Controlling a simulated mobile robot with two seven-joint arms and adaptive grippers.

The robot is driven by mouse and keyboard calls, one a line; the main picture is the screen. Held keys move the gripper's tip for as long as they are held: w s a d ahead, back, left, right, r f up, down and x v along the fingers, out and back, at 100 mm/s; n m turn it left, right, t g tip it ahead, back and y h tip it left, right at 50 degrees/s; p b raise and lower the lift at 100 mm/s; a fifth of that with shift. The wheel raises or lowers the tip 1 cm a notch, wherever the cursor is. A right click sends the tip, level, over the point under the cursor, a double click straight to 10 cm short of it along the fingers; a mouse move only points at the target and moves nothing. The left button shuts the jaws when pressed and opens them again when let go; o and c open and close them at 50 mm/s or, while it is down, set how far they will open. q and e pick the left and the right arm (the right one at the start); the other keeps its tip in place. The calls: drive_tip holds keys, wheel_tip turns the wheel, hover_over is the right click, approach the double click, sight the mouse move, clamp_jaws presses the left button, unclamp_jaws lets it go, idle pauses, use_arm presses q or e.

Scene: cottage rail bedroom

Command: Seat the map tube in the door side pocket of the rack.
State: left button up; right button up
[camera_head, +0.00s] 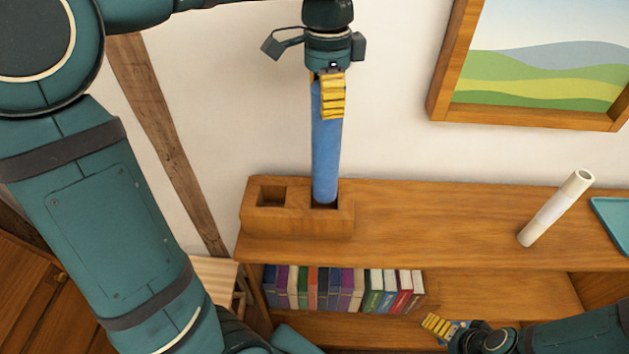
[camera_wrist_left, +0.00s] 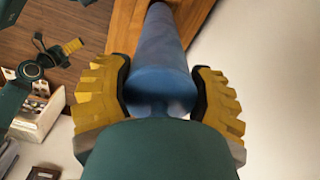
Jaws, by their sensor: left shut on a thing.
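The blue map tube (camera_head: 326,150) hangs upright in my left gripper (camera_head: 328,103), whose yellow fingers are shut on its upper part. In the left wrist view the fingers (camera_wrist_left: 162,92) press on both sides of the tube (camera_wrist_left: 160,35). The wooden rack (camera_head: 295,222) is a block with two square pockets at the shelf's left end. The tube's lower end is at the mouth of the right pocket; how deep it reaches is unclear. The left pocket (camera_head: 272,195) is empty. My right gripper (camera_head: 440,326) is low in front of the shelf; its opening is unclear.
A cream tube (camera_head: 556,208) leans on the shelf top (camera_head: 430,225) at right, near a teal tray (camera_head: 612,222). A framed picture (camera_head: 540,70) hangs on the wall.

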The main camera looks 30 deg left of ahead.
sight(325, 134)
use_arm(q)
drive_tip(key=shift+f+b, duration=0.5)
drive_tip(key=shift+f, duration=3.8)
drive_tip(key=o, duration=1.4)
drive_tip(key=shift+w+r, duration=0.1)
drive_tip(key=shift+r, duration=0.25)
wheel_tip(325, 134, up, 12)
drive_tip(key=shift+f+p, duration=0.2)
drive_tip(key=shift+p, duration=0.7)
